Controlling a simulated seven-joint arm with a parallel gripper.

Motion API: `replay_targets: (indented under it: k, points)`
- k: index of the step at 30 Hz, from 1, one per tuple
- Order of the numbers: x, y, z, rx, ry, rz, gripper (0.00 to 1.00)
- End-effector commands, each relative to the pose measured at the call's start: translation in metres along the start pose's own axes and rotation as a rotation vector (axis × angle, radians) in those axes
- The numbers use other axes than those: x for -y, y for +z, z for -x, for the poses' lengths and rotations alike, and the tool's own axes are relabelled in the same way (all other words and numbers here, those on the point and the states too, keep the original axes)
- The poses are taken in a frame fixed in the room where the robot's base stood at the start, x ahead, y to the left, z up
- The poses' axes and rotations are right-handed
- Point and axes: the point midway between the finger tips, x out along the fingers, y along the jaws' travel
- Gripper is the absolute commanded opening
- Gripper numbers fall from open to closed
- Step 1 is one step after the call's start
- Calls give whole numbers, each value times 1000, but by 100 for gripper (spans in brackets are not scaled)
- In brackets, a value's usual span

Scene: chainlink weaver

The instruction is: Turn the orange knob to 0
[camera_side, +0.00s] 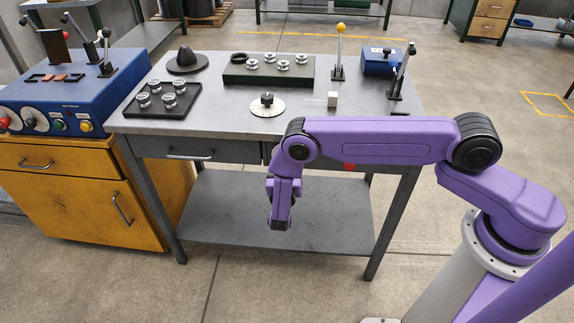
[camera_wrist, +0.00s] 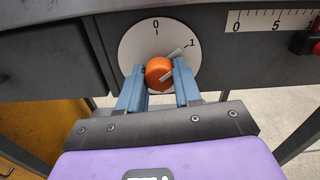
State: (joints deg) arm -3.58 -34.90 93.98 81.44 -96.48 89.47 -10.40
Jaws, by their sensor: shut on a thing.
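The orange knob (camera_wrist: 159,73) sits on a round white dial (camera_wrist: 134,47) on the dark front panel under the table top. The dial has a 0 mark at the top and a 1 mark at the upper right. A light pointer (camera_wrist: 175,53) at the knob slants up right toward the 1. My gripper (camera_wrist: 159,69) has its two blue fingers on either side of the knob, shut on it. In the side view, the knob is hidden behind my arm.
A ruler-like scale (camera_wrist: 275,20) and a red slider (camera_wrist: 316,47) are on the panel to the right. A drawer handle (camera_side: 190,156) is at the left.

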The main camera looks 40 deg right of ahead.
Motion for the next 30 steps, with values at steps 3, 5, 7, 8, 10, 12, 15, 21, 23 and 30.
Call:
replay_targets:
  k: [3, 5, 7, 8, 10, 12, 15, 21, 23, 30]
  points:
    - [0, 0, 1, 0, 0, 84, 3]
    - [0, 0, 1, 0, 1, 135, 3]
    - [1, 0, 1, 0, 0, 199, 3]
    - [1, 0, 1, 0, 0, 227, 3]
    - [1, 0, 1, 1, 1, 294, 3]
    - [1, 0, 1, 0, 0, 361, 3]
    - [1, 0, 1, 0, 0, 455, 3]
    - [1, 0, 1, 0, 0, 636, 3]
    - [1, 0, 1, 0, 0, 685, 3]
    - [2, 0, 2, 1, 1, 844, 3]
